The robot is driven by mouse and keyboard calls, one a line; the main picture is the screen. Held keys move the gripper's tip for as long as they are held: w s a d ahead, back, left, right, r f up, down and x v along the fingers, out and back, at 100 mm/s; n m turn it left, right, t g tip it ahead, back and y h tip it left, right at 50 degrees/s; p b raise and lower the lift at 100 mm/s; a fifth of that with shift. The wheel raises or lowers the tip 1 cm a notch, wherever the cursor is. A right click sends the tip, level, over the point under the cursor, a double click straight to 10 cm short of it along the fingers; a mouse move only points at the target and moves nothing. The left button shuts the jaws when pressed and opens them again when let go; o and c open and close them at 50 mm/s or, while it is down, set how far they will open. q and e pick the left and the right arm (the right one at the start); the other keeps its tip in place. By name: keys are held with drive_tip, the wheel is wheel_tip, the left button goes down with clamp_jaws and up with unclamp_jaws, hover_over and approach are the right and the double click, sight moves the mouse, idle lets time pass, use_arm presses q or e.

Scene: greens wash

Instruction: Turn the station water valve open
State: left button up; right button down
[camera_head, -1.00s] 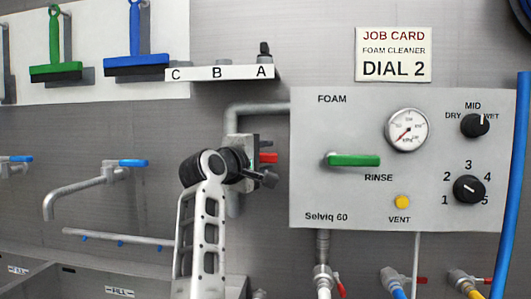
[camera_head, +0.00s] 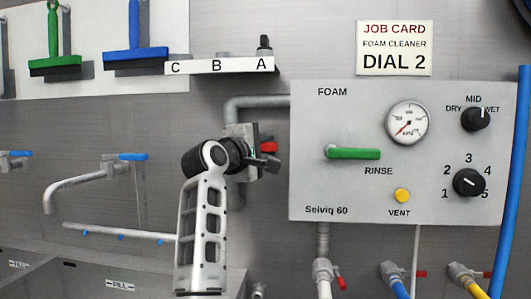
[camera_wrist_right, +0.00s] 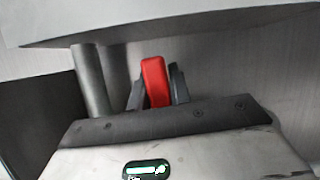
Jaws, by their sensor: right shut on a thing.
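The station water valve has a red handle (camera_head: 268,147) on the grey pipe just left of the foam panel. In the right wrist view the red handle (camera_wrist_right: 155,82) stands between the two dark fingers. My right gripper (camera_head: 267,153) is at the valve, its arm reaching up from below, and is shut on the red handle. The gripper and wrist cover much of the valve body. My left gripper is not in view.
The foam panel (camera_head: 335,202) stands close to the right of my gripper. The grey pipe (camera_head: 258,103) runs above it, below a small shelf (camera_head: 205,67) marked C, B, A. A blue-handled tap (camera_head: 115,163) and sink lie left. Hoses with red-handled valves hang below the panel.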

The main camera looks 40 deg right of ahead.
use_arm(q)
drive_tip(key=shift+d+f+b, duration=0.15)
drive_tip(key=shift+b, duration=0.45)
use_arm(e)
drive_tip(key=shift+w+a+r+n+t+h, duration=0.2)
drive_tip(key=shift+r+n+t+h, duration=0.15)
drive_tip(key=shift+r+n, duration=0.55)
drive_tip(key=shift+w+a+r+n+t+h, duration=0.15)
drive_tip(key=shift+w+r+n+t+h, duration=0.3)
drive_tip(key=shift+n, duration=0.8)
drive_tip(key=shift+a+r+n+t+h, duration=0.1)
drive_tip(key=shift+a+r+n+t, duration=0.1)
drive_tip(key=shift+r+n, duration=0.75)
drive_tip(key=shift+f, duration=0.1)
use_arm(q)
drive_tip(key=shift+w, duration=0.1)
use_arm(e)
drive_tip(key=c, duration=1.3)
unclamp_jaws()
